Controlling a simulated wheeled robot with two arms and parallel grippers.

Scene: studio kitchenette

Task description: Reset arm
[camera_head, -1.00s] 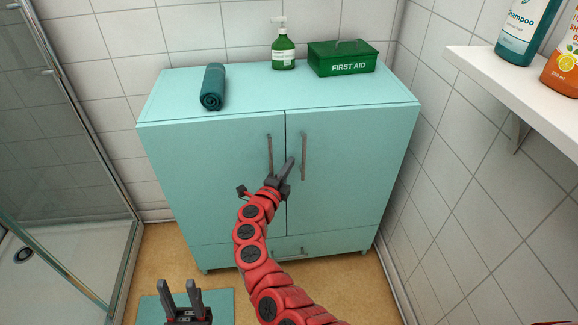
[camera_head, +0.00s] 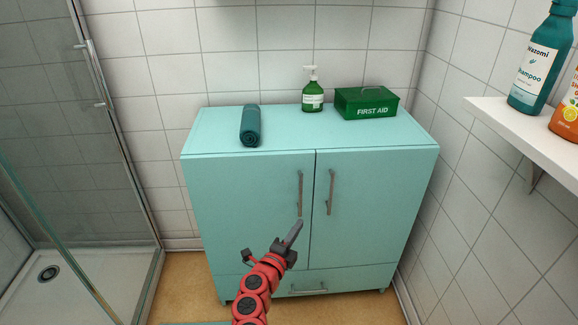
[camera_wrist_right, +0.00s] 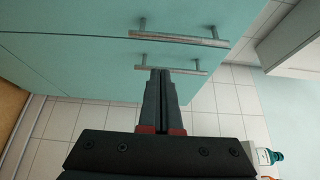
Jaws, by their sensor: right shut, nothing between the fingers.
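My right gripper (camera_head: 292,235) is in front of the teal cabinet (camera_head: 240,200), at the end of my red arm. Its fingers are shut and empty, pointing up toward the two door handles. The left door handle (camera_head: 300,193) and the right door handle (camera_head: 330,192) are vertical grey bars, and both doors are closed. In the right wrist view the shut fingers (camera_wrist_right: 160,75) lie close to one handle (camera_wrist_right: 150,66); I cannot tell whether they touch it. My left gripper is out of view.
On the cabinet top are a rolled teal towel (camera_head: 249,126), a green pump bottle (camera_head: 313,92) and a green first aid box (camera_head: 366,103). A white shelf (camera_head: 530,125) with a shampoo bottle (camera_head: 540,60) juts from the right wall. A glass shower (camera_head: 110,150) stands at the left.

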